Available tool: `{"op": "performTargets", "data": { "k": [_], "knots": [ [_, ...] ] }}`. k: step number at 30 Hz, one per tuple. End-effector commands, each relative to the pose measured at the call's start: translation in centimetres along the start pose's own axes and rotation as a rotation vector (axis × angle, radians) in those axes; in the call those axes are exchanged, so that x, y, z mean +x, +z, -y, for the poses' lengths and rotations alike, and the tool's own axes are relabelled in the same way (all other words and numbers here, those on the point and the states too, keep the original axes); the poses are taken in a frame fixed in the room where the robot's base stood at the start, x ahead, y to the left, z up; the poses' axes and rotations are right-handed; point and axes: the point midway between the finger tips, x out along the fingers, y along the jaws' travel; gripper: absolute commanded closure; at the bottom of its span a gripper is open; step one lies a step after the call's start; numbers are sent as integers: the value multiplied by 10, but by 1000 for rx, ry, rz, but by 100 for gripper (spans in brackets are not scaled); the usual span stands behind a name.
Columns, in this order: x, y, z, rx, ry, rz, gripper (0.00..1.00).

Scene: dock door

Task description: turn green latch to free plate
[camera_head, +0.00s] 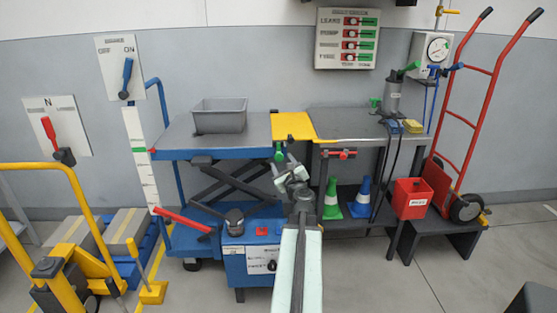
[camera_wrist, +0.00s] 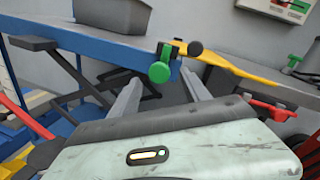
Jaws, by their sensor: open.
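The green latch (camera_head: 279,153) hangs at the front edge of the blue lift table, just below the yellow plate (camera_head: 293,125). The yellow plate bridges the lift table and the dark bench. In the wrist view the green latch (camera_wrist: 159,71) has a round green end pointing down, with a dark knob beside it to the right. The yellow plate (camera_wrist: 228,64) runs off to the right behind it. My gripper (camera_head: 287,170) is open and empty, just below the latch. In the wrist view my gripper (camera_wrist: 160,86) has its fingers apart, with the latch appearing between and beyond the tips.
A grey bin (camera_head: 219,116) stands on the blue lift table (camera_head: 178,137). A red handle (camera_head: 340,154) sits under the front edge of the dark bench (camera_head: 345,121), right of the latch. Green and blue cones stand on the lower shelf. Open floor lies at the front right.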

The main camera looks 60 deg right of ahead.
Motion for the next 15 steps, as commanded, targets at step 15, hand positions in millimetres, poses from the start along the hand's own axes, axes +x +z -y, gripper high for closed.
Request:
{"op": "performTargets", "data": {
  "k": [15],
  "knots": [
    [52,0,-2,-2,3,1,45]
  ]
}}
